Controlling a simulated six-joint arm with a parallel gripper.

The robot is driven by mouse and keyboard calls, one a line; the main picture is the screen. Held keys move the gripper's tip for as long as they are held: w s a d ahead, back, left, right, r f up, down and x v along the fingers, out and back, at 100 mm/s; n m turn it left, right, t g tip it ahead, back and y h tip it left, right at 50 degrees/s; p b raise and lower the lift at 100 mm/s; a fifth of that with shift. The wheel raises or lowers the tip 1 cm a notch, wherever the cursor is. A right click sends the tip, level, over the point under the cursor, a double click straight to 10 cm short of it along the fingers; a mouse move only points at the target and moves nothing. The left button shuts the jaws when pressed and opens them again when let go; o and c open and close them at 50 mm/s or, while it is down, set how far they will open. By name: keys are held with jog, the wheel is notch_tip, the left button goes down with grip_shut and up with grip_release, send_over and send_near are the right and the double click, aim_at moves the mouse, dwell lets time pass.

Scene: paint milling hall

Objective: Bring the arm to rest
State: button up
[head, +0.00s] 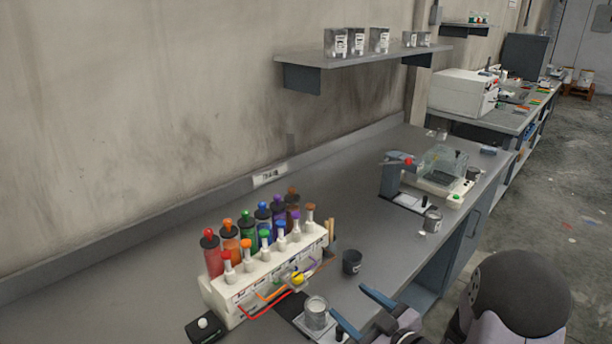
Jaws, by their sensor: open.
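My gripper (358,309) is at the lower right of the head view, over the front edge of the grey bench (190,262). Its two blue-grey fingers are spread apart, and nothing shows between them. The fingertips point left, towards a light grey can (316,313) on a dark pad; I cannot tell the exact gap. A dark cup (351,262) stands just beyond the upper finger, apart from it. The lower part of the gripper is cut off by the picture edge.
A white rack (247,300) with several coloured bottles stands left of the gripper. Farther back are a blue-grey press-like device (396,175) and a machine with a clear cover (444,163). The wall shelf (350,61) holds cans. The bench between rack and device is mostly clear.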

jog(key=s+d+f+m+g+h, duration=0.4)
jog(key=s+d+m+g+h, duration=0.2)
jog(key=d+h, duration=0.2)
jog(key=s+a+m+g, duration=0.1)
jog(key=s+a+g, duration=0.1)
jog(key=s, duration=0.6)
jog(key=s+a+r+m+g, duration=0.1)
jog(key=s+a+m+g, duration=0.1)
jog(key=s+g, duration=0.3)
jog(key=s+p, duration=0.1)
jog(key=s, duration=0.2)
jog(key=shift+s+a, duration=0.4)
